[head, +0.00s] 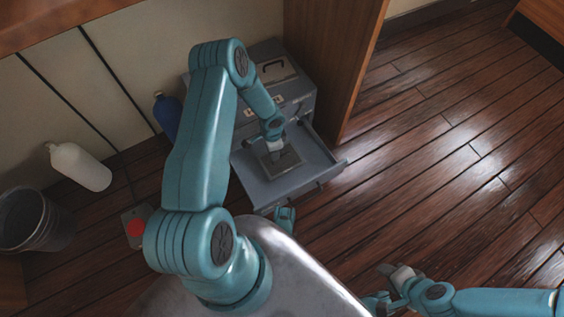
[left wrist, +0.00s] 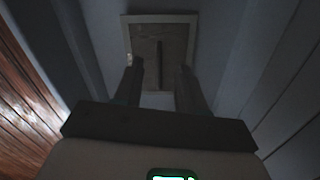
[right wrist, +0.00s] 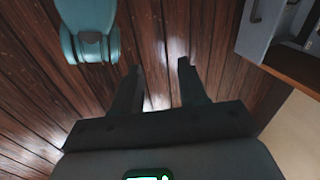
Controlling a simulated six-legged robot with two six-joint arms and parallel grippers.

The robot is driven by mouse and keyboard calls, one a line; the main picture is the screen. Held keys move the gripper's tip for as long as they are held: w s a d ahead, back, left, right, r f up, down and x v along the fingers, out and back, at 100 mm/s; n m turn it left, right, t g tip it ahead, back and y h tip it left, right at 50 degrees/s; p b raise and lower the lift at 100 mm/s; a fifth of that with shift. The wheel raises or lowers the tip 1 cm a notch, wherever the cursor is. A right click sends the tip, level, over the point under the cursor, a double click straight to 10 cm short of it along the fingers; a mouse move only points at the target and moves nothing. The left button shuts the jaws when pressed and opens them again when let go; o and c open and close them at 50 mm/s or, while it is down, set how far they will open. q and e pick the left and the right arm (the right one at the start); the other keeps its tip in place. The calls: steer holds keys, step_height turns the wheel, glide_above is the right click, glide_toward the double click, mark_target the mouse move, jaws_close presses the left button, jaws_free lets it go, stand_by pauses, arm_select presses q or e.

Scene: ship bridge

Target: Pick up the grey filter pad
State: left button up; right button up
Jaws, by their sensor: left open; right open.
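The grey filter pad (head: 291,160), a flat square with a paler rim, lies in the open drawer (head: 255,187) of the grey cabinet. In the left wrist view the pad (left wrist: 143,48) shows ahead, with a dark bar or slot down its middle. My left gripper (head: 275,154) reaches down into the drawer over the pad and partly covers it. Its two fingers (left wrist: 158,75) are apart, one on each side of the dark bar, and nothing is held. Whether they touch the pad cannot be told. My right gripper (head: 392,272) is open and empty above the wooden floor.
The cabinet (head: 290,88) stands against a wooden panel (head: 335,60). A blue bottle (head: 167,115), a white bottle (head: 80,167), a grey bucket (head: 32,220) and a plate with a red button (head: 135,227) are at the left. The floor at right is clear.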

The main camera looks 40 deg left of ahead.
arm_select(q)
step_height(320, 180, down, 2)
steer(key=shift+f+b, duration=0.25)
steer(key=shift+b, duration=0.05)
steer(key=f+b, duration=0.3)
steer(key=f, duration=0.2)
steer(key=shift+s, duration=0.2)
arm_select(e)
steer(key=shift+t, duration=0.7)
steer(key=w+f, duration=0.1)
steer(key=f, duration=0.1)
steer(key=w+f, duration=0.1)
steer(key=f, duration=0.1)
steer(key=shift+w+d, duration=0.3)
steer(key=shift+w, duration=0.05)
arm_select(q)
steer(key=shift+r, duration=0.1)
jaws_close()
